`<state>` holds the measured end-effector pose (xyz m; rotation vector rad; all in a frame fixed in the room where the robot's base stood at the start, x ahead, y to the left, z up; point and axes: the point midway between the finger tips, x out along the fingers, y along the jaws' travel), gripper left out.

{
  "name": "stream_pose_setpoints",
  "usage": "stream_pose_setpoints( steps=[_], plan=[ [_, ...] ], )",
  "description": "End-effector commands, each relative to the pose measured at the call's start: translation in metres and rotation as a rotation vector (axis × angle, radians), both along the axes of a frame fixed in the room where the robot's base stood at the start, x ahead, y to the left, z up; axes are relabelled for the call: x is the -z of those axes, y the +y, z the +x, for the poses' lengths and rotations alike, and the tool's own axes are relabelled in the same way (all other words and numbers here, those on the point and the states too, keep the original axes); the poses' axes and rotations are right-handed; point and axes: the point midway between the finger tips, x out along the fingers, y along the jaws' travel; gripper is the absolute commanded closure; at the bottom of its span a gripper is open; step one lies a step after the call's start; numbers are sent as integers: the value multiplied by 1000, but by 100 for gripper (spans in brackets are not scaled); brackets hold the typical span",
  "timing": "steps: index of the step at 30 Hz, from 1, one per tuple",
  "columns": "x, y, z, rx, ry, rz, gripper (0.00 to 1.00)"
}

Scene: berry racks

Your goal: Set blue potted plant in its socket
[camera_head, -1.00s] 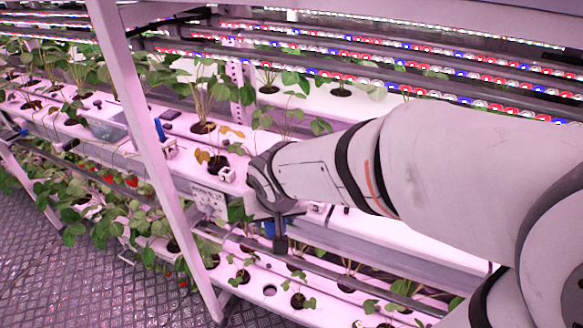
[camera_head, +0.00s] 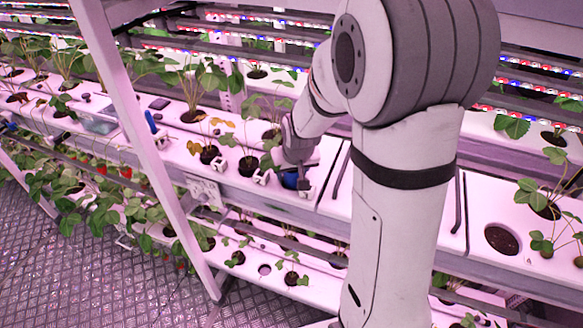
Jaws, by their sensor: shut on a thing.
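My gripper (camera_head: 297,172) is at the upper white rack channel, left of my arm's large joint, and is shut on the blue potted plant. A small part of its blue pot (camera_head: 289,180) shows below the gripper, low at the channel's top between two small white brackets. Green leaves hang just left of the gripper; I cannot tell whether they belong to this plant or a neighbour. The pot's underside and its socket are hidden, so I cannot tell whether the pot is in the socket or above it.
A white bracket (camera_head: 262,177) stands left of the pot and another (camera_head: 305,192) right of it. A potted plant (camera_head: 248,165) stands close on the left. A slanted white post (camera_head: 150,140) rises in front. A lower channel (camera_head: 325,293) holds seedlings.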

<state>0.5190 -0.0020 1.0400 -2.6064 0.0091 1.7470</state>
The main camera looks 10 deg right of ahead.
Motion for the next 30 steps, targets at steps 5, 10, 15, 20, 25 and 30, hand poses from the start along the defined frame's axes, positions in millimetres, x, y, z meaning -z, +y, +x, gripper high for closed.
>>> stream_pose_setpoints(
  steps=[5,10,15,20,25,30],
  plan=[
    [3,0,0,0,-3,0,77],
    [5,0,0,1,-3,0,77],
    [10,0,0,1,-2,0,77],
    [16,0,-1,1,3,-1,77],
    [20,-1,-3,0,11,-1,77],
    [21,-1,-4,0,15,-1,36]
  ],
)
